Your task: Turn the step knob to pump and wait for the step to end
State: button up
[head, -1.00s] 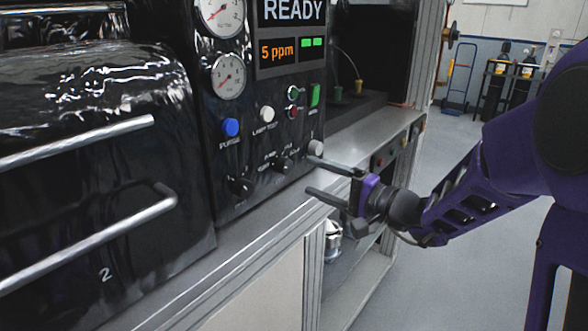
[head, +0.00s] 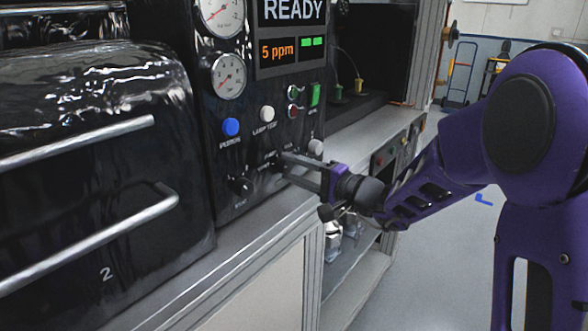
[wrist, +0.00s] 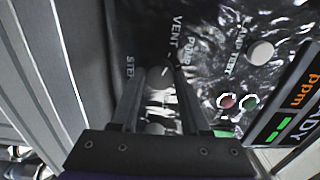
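The step knob (wrist: 167,72) is a small dark knob on the black control panel, between the labels STEP, VENT and PUMP in the wrist view. My gripper (wrist: 161,72) has its two long fingers on either side of this knob and appears shut on it. In the head view my gripper (head: 282,165) reaches the panel from the right and covers most of the knob. The knob's pointer direction is too small to tell. The display (head: 292,12) reads READY, with 5 ppm in orange and green bars below.
Another dark knob (head: 240,187) sits to the lower left, and a pale knob (head: 315,147) to the right. A blue button (head: 230,127), a white lamp test button (head: 267,114) and a green switch (head: 315,94) are above. A metal ledge (head: 262,231) runs below the panel.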

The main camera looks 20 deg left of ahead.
grip_shut()
jog(key=shift+m, duration=0.4)
jog(key=m+b, duration=0.1)
jog(key=m, duration=0.1)
jog(key=shift+f+m, duration=0.1)
jog(key=shift+m, duration=0.3)
jog(key=m, duration=0.5)
jog(key=shift+m, duration=0.3)
jog(key=o, duration=0.7)
grip_release()
jog(key=shift+o, duration=0.2)
